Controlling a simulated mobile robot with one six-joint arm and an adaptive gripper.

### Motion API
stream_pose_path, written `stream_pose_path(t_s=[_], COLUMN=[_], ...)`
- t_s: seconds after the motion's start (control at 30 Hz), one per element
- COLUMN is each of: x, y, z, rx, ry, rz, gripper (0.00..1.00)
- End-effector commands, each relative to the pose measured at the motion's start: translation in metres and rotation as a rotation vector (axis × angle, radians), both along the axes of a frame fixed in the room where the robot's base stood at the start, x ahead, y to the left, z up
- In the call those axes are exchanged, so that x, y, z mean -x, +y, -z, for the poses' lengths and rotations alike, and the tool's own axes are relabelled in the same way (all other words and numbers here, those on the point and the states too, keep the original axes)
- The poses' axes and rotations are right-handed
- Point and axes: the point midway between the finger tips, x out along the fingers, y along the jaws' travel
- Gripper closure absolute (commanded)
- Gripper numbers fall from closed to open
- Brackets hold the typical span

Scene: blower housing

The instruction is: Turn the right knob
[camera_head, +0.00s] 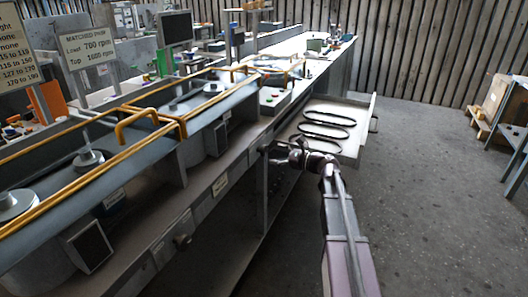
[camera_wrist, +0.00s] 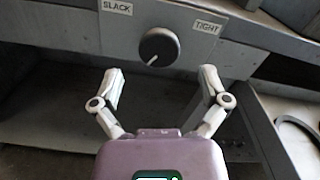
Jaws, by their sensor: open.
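The right knob (camera_wrist: 159,47) is a round black dial on a grey panel, between a SLACK label (camera_wrist: 117,6) on its left and a TIGHT label (camera_wrist: 207,23) on its right. Its white pointer line points down and slightly left. My gripper (camera_wrist: 160,73) is open, its two fingers spread to the left and right just below the knob in the wrist view, with nothing between them. In the head view my gripper (camera_head: 282,152) is at the bench front, and the knob there is hidden or too small to tell from it.
Another knob (camera_head: 183,241) sits further left on the bench front. An open drawer (camera_head: 345,152) with several black belts juts out beside my gripper. Yellow rails (camera_head: 110,150) run along the bench top.

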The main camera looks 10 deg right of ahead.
Motion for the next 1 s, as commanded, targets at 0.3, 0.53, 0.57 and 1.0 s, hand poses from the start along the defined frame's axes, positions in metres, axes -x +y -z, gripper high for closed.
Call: stream_pose_path(t_s=[0.3, 0.53, 0.57, 1.0], x=[-0.023, -0.028, -0.028, -0.028], y=[0.031, 0.037, 0.037, 0.037], z=[0.0, 0.0, 0.0, 0.0], rx=[0.0, 0.0, 0.0, 0.0], ry=[0.0, 0.0, 0.0, 0.0], rz=[0.0, 0.001, 0.001, 0.002], gripper=[0.05, 0.05, 0.05, 0.65])
